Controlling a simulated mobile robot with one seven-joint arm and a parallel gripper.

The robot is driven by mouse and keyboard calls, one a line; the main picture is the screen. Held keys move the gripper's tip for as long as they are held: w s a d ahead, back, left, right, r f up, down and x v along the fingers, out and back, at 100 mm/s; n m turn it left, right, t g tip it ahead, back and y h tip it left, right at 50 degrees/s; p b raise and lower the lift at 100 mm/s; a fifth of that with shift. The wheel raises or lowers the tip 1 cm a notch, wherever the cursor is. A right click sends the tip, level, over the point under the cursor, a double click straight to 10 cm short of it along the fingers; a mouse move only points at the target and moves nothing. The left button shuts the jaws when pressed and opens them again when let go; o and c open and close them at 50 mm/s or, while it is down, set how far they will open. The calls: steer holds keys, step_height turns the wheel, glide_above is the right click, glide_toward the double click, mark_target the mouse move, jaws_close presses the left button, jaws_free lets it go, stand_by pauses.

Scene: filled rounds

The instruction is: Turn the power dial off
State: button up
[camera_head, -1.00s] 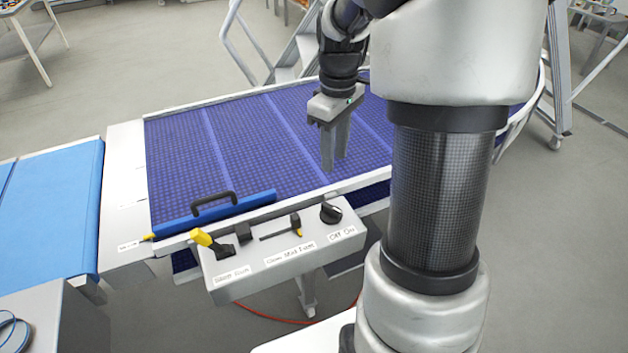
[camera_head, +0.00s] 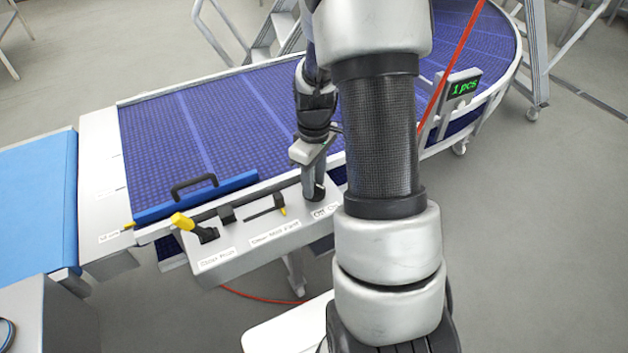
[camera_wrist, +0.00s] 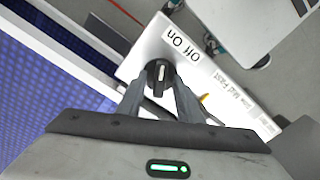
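The black power dial (camera_wrist: 160,75) sits on the grey control box, beside an "Off On" label (camera_wrist: 182,42). In the head view my gripper (camera_head: 314,196) points down at the dial and largely covers it. In the wrist view my gripper (camera_wrist: 158,88) is open, one finger on each side of the dial, with the dial's top between the fingertips. Small gaps seem to show, so contact is unclear. A pale mark shows on the dial, but I cannot tell which setting it points to.
The control box (camera_head: 225,266) also carries a yellow-handled lever (camera_head: 184,223) and a slider with a yellow tip (camera_head: 268,207). A blue bar with a black handle (camera_head: 195,187) lies along the edge of the blue conveyor (camera_head: 160,130). A green-lit counter display (camera_head: 464,87) stands at right.

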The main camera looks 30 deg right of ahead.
jaws_close()
steer(key=shift+m, duration=0.3)
steer(key=m, duration=0.5)
steer(key=shift+m+b, duration=0.3)
steer(key=shift+b, duration=0.05)
steer(key=m, duration=0.5)
steer(key=shift+m, duration=0.3)
stand_by(0.4)
jaws_free()
